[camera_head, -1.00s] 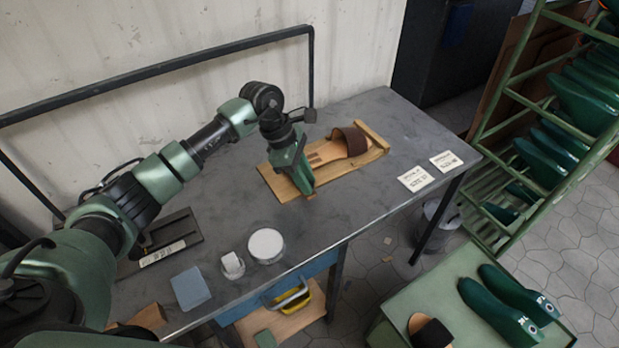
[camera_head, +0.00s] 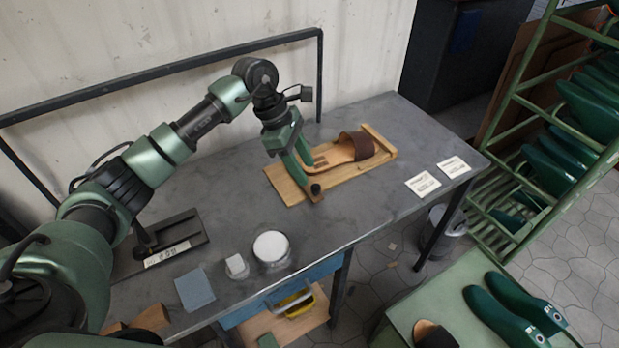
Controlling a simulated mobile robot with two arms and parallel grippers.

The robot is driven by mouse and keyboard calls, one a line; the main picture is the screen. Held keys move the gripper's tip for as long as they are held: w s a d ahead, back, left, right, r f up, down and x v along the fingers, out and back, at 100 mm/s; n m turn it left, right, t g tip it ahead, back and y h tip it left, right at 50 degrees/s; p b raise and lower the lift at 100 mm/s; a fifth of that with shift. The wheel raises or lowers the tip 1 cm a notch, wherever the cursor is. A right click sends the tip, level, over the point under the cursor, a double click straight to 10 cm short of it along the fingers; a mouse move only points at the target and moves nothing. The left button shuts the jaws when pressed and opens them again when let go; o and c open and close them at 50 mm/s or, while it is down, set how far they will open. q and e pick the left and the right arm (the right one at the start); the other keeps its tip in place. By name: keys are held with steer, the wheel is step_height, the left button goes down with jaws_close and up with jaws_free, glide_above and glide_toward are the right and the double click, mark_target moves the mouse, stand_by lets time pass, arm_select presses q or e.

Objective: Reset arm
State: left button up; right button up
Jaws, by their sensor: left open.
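My left arm reaches in from the left over the grey workbench (camera_head: 330,225). My left gripper (camera_head: 312,178) is open above the left end of a wooden board (camera_head: 285,187). Its fingers point down, and I cannot tell whether they touch the board. A sandal with a brown strap (camera_head: 357,146) lies on the board, to the right of the gripper. The fingers partly hide the sandal's left end and the board.
Two cards (camera_head: 423,184) lie at the right. A green rack (camera_head: 505,130) and a green table (camera_head: 440,295) with green shoe lasts (camera_head: 510,306) stand beyond.

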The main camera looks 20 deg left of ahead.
arm_select(q)
steer(key=shift+v, duration=1.2)
